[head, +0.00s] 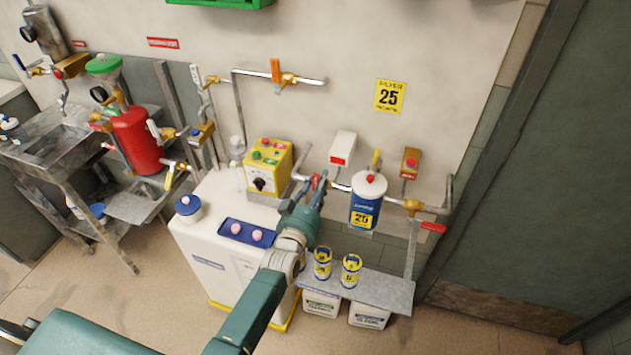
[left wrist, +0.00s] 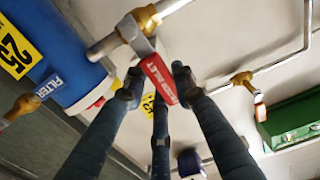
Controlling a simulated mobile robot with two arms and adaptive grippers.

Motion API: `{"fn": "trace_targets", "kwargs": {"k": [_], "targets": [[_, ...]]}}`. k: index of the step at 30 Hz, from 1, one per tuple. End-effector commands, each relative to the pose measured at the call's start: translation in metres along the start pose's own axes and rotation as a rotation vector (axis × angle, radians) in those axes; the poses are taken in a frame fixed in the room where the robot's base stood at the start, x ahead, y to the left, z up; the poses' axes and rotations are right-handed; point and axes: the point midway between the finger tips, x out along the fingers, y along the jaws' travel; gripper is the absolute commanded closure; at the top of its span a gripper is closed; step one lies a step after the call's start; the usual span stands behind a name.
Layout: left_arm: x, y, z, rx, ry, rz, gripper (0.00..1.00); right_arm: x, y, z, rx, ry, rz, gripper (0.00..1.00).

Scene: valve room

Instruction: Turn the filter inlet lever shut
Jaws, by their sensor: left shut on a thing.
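The red filter inlet lever (left wrist: 158,78), lettered in white, sits between the fingers of my left gripper (left wrist: 155,92) in the left wrist view. My left gripper (head: 316,192) is shut on it, beside the filter in the head view. The lever is on a brass valve (left wrist: 147,19) in a pale pipe, and it points across the pipe at an angle. In the head view the gripper mostly hides the lever. The blue and white filter (head: 366,203), labelled 25, hangs just right of the gripper. My right gripper is not in view.
Another red lever (head: 433,227) is on the pipe right of the filter. A yellow control box (head: 268,166) stands left of my gripper on a white cabinet (head: 205,222).

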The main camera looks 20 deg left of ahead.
Motion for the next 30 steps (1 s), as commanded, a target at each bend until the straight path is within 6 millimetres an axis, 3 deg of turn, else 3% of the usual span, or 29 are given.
{"fn": "trace_targets", "kwargs": {"k": [19, 20, 22, 30], "targets": [[-0.0003, 0.0038, 0.0017, 0.053, -0.002, 0.001, 1.00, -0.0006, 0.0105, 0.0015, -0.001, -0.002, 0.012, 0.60], [-0.0003, 0.0038, 0.0017, 0.053, -0.002, 0.001, 0.70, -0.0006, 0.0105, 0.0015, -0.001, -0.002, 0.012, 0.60], [-0.0004, 0.0037, 0.0017, 0.052, -0.003, 0.001, 0.56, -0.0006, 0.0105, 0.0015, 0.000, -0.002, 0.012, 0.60], [-0.0002, 0.0033, 0.0010, 0.049, -0.001, 0.000, 0.53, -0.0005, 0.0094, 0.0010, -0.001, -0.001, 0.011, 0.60]]}}
